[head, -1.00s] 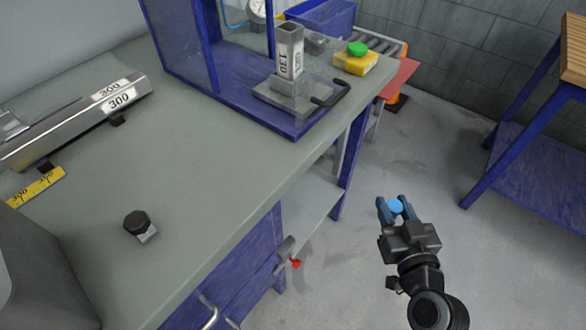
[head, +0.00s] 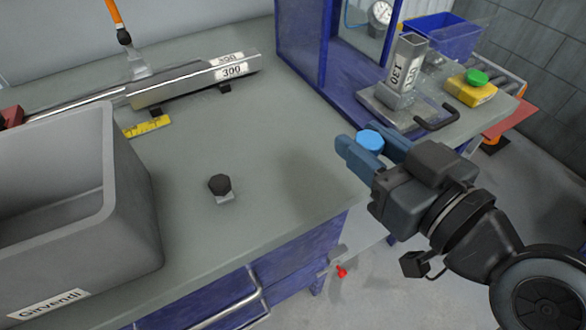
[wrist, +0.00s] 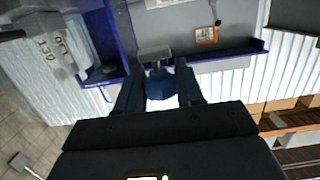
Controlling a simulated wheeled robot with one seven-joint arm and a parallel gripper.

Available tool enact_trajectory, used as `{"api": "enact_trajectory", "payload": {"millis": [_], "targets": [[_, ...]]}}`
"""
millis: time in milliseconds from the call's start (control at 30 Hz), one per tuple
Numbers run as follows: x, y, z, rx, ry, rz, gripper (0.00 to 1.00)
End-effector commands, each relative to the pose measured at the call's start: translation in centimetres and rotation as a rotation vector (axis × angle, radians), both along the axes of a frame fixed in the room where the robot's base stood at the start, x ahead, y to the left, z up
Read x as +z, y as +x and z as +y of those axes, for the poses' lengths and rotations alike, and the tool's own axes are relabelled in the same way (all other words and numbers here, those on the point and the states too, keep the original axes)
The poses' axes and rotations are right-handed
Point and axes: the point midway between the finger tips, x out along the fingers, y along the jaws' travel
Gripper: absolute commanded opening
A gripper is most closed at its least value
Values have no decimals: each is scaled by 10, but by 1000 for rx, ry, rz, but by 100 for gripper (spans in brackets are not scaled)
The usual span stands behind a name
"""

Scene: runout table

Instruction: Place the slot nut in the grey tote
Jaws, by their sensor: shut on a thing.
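My gripper (head: 368,155) is shut on a piece with a round blue top (head: 370,140), which I take to be the slot nut. It is held in the air over the right front edge of the bench. In the wrist view the blue part (wrist: 160,86) sits between the fingers, with a grey block (wrist: 155,53) at its far end. The grey tote (head: 130,215) stands on the bench at the left, well apart from my gripper, with a label on its front.
A dark knob on a small metal block (head: 220,187) stands on the bench between tote and gripper. A long metal rail (head: 190,82) and yellow rule (head: 147,127) lie behind. A blue frame (head: 305,50) and a yellow block with green knob (head: 473,90) are at back right.

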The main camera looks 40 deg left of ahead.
Motion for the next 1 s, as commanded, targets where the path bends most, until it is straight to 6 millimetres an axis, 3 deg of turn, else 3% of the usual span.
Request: {"api": "enact_trajectory", "payload": {"millis": [367,800,1000], "targets": [[-3,-1,5,4,0,2,7],[-52,2,90,7,-1,3,7],[-68,4,114,3,-1,2,7]]}}
